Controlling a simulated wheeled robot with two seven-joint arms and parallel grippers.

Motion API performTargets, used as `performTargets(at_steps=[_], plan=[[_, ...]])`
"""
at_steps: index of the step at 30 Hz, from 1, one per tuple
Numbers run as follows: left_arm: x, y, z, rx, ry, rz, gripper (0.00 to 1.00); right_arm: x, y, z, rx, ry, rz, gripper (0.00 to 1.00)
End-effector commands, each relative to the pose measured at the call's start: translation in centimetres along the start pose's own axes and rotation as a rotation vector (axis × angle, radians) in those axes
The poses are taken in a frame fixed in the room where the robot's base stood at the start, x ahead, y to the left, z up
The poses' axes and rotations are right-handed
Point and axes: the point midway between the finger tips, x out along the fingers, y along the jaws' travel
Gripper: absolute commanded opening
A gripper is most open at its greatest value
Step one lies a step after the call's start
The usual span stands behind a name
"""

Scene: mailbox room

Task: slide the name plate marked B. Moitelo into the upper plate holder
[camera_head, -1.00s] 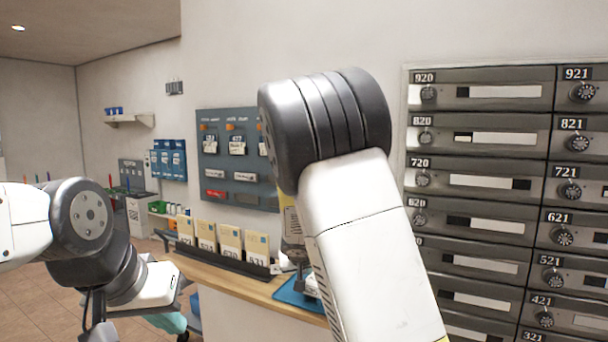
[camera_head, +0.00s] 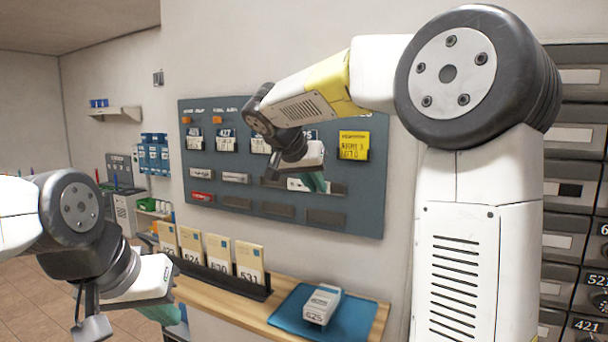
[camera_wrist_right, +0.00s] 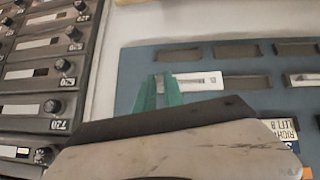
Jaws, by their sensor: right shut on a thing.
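A white name plate (camera_wrist_right: 203,81) with dark print too small to read is between the green fingertips of my right gripper (camera_wrist_right: 166,92) in the right wrist view, which is upside down. My right gripper (camera_head: 313,180) is shut on it at the board's upper row of holders, at the right end; the plate (camera_head: 296,185) partly shows there. It overlaps the upper plate holder; I cannot tell whether it is inside the slot. My left gripper (camera_head: 162,313) hangs low at the left, apart from the board; its finger opening is hidden.
The blue-grey board (camera_head: 365,205) holds other plates, empty dark slots and a yellow note (camera_head: 354,146). Below are a wooden shelf (camera_head: 240,311), upright cards (camera_head: 218,252), and a blue mat (camera_head: 350,322) with a white device (camera_head: 321,303). Mailboxes (camera_head: 572,190) stand at right.

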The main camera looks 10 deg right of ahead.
Motion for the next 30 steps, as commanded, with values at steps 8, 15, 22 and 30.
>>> performTargets(at_steps=[8, 15, 22, 30], plan=[[0.0, 0.0, 0.0, 0.000, 0.001, 0.000, 0.00, -0.8, 1.1, -1.2, 0.032, -0.009, 0.033, 0.00], [0.0, 0.0, 0.0, 0.000, 0.000, 0.000, 0.00, 0.9, 1.2, -2.7, 0.032, -0.009, 0.034, 0.00], [0.0, 0.0, 0.0, 0.000, 0.000, 0.000, 0.00, 2.6, 1.2, -4.4, 0.031, -0.008, 0.033, 0.00], [0.0, 0.0, 0.0, 0.000, 0.000, 0.000, 0.00, 4.5, 1.4, -6.2, 0.031, -0.007, 0.033, 0.00]])
